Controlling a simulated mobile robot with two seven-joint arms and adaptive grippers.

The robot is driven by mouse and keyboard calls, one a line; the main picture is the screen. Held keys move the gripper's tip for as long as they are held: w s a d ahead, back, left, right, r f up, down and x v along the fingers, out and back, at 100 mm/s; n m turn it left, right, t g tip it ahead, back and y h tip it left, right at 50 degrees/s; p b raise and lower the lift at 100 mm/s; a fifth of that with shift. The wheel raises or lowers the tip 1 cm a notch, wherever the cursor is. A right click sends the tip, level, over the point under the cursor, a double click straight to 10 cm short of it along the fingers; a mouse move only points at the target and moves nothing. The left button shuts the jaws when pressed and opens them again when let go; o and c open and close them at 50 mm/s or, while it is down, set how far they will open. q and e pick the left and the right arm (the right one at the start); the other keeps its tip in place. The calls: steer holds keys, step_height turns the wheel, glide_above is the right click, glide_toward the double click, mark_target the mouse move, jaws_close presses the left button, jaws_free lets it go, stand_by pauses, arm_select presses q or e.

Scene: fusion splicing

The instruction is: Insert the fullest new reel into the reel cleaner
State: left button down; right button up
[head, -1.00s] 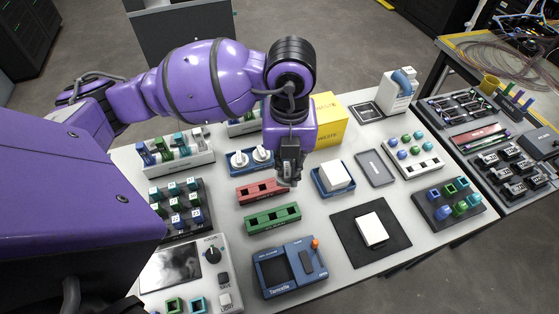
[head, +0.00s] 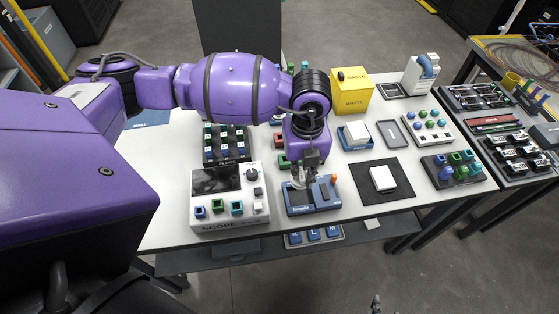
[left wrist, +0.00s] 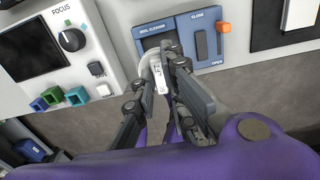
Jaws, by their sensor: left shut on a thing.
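The reel cleaner (head: 328,202) is a blue box with an orange knob on the white table. It shows at the top of the left wrist view (left wrist: 202,64), with a dark slot on its left part. My left gripper (head: 300,180) is over that left part. In the left wrist view its fingers (left wrist: 166,68) are shut on a white reel (left wrist: 148,70), held on edge in front of the slot. The fingers hide part of the reel and slot, so I cannot tell whether the reel touches the cleaner. A small grey tip at the head view's bottom edge may be my right gripper (head: 375,305).
The white scope (head: 228,215) stands left of the cleaner, with small coloured blocks along its front. A black mat (head: 372,194) with a white block lies to the right. A yellow waste box (head: 352,92) stands behind. The table's front edge is close to my gripper.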

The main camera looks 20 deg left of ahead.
mark_target(302, 183)
arm_select(q)
steer(key=shift+s+d+f, duration=0.1)
steer(key=shift+s+f, duration=0.05)
steer(key=shift+f, duration=0.1)
steer(key=shift+d+f, duration=0.15)
steer(key=shift+f, duration=0.1)
steer(key=shift+f+b, duration=0.3)
steer(key=shift+f, duration=0.1)
step_height(302, 183, down, 4)
steer(key=shift+r+n+b, duration=0.1)
steer(key=shift+n+b, duration=0.2)
steer(key=shift+b, duration=0.8)
steer(key=shift+f, duration=0.2)
steer(key=shift+w+r, duration=0.15)
steer(key=shift+w, duration=0.1)
arm_select(e)
steer(key=f, duration=0.1)
steer(key=s+f, duration=0.1)
steer(key=f, duration=0.1)
steer(key=shift+s+d, duration=0.2)
steer(key=shift+d, duration=0.15)
arm_select(q)
steer(key=shift+f, duration=0.35)
arm_select(e)
steer(key=shift+s+d+f, duration=0.1)
steer(key=shift+s+f, duration=0.1)
steer(key=shift+s, duration=0.1)
